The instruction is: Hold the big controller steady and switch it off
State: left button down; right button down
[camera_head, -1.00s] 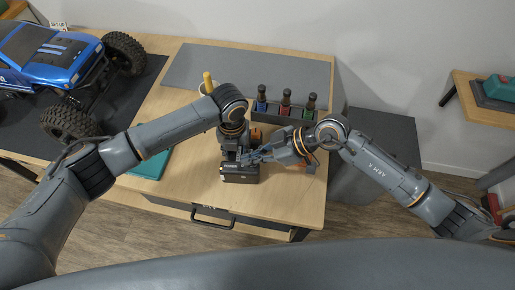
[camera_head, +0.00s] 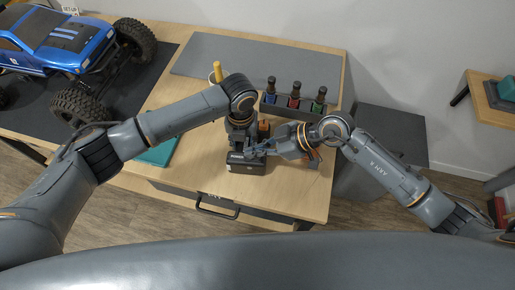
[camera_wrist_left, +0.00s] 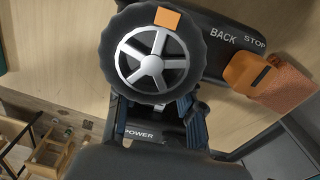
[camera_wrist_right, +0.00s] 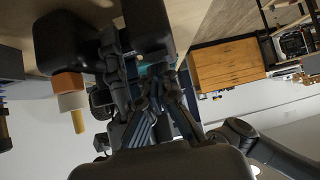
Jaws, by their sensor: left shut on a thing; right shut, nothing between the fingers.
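The big controller is dark, with its base (camera_head: 246,164) standing on the wooden desk. The left wrist view shows its large wheel (camera_wrist_left: 153,58) with silver spokes, the words BACK and STOP, an orange part (camera_wrist_left: 247,72) and a POWER label (camera_wrist_left: 138,134) low on the base. My left gripper (camera_wrist_left: 160,122) is shut on the controller below the wheel; the exact contact is partly hidden. My right gripper (camera_head: 258,150) is shut and empty, its tips close to the base at its upper right. It also shows in the right wrist view (camera_wrist_right: 156,78). Whether it touches the controller is unclear.
A rack with several bottles (camera_head: 295,95) stands behind the grippers. A yellow stick (camera_head: 217,72) rises behind my left arm. A teal item (camera_head: 160,153) lies at left. A blue crawler (camera_head: 62,40) stands on a dark mat. The desk's front right is bare.

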jog(key=shift+w+a+r, duration=0.15)
jog(key=shift+a+r, duration=0.05)
jog(key=shift+a, duration=0.3)
jog(key=v, duration=1.2)
pick_arm(q)
jog(key=c, duration=0.8)
grip_release()
jog(key=shift+o, duration=0.2)
